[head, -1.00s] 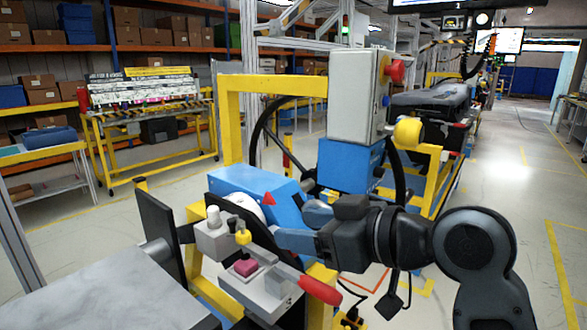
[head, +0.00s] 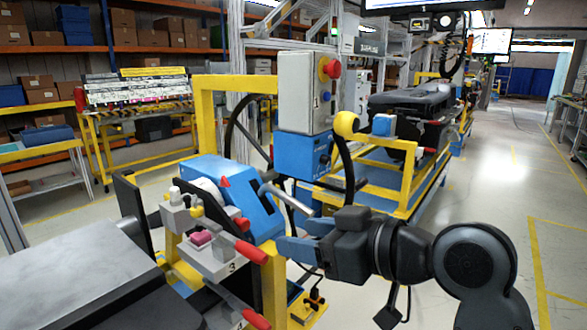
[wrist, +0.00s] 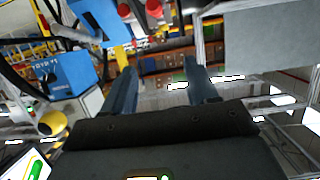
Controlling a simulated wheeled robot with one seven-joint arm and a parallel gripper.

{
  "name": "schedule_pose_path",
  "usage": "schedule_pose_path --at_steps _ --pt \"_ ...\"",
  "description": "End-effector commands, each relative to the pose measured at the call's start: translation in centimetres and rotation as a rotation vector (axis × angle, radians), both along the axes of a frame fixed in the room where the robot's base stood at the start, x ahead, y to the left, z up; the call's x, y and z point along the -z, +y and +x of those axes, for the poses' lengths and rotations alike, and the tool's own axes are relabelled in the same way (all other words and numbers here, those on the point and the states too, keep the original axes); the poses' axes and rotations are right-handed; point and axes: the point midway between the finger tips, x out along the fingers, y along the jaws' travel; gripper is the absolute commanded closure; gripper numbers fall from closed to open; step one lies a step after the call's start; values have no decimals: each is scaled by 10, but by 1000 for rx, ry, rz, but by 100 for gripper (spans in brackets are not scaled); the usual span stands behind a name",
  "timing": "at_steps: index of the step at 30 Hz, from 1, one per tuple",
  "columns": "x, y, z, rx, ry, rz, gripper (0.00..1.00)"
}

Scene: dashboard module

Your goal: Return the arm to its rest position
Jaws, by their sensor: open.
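My arm (head: 400,250) reaches in from the lower right of the head view. My gripper (head: 292,236) points left, with its two blue fingers apart and nothing visible between them. In the wrist view the fingers of my gripper (wrist: 160,72) also stand apart, with only background between them. In the head view the fingertips appear just right of the blue machine (head: 238,195) and its grey rod (head: 288,198). I cannot tell the exact gap in depth.
A grey block with red-tipped handles (head: 250,252) stands left of my gripper. A metal-topped table (head: 75,280) fills the lower left. Open floor (head: 500,225) lies to the right.

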Motion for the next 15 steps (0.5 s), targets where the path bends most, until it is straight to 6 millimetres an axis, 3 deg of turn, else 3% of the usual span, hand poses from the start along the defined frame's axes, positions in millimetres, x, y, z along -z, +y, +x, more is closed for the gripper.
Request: schedule_pose_path --at_steps 8,15 --pt "27 -8 -8 73 29 48 42" --pt "65 -22 -25 186 67 108 42"
